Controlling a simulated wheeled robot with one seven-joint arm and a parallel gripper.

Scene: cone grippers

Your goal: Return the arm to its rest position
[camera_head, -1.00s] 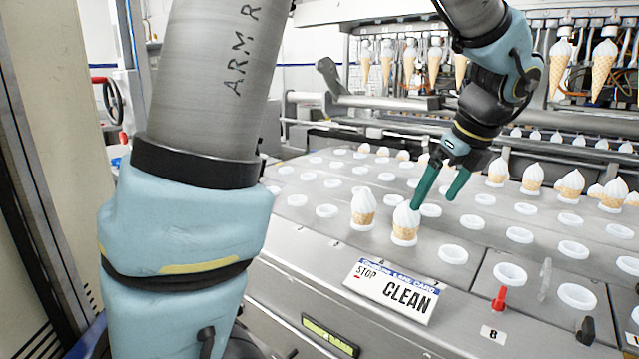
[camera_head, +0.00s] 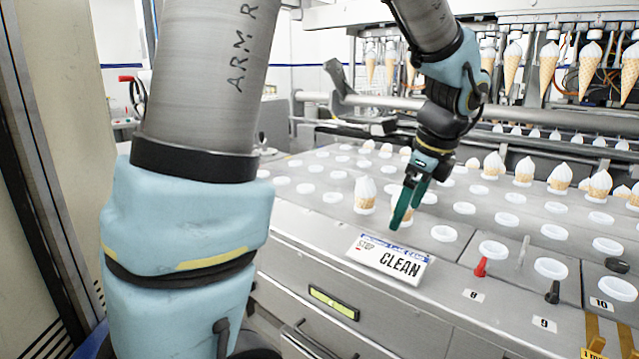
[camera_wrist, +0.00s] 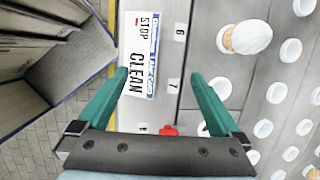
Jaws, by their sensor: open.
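My gripper (camera_head: 402,222) has two green fingers and hangs low over the front edge of the metal conveyor deck, pointing down. The wrist view shows the fingers (camera_wrist: 158,74) spread apart with nothing between them. One ice cream cone (camera_head: 365,194) stands upright in a socket to the left of the fingers. A second cone (camera_head: 404,239) is mostly hidden behind the fingers in the head view. A cone also shows in the wrist view (camera_wrist: 246,38), right of the fingers and apart from them. My arm is bent, with the wrist over the deck.
A white STOP/CLEAN sign (camera_head: 390,259) lies at the deck's front edge, close below the fingers. Red (camera_head: 481,267) and black (camera_head: 553,292) knobs stand to the right. More cones (camera_head: 560,178) stand farther back on the deck. Cones hang from the machine rack (camera_head: 512,66) behind.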

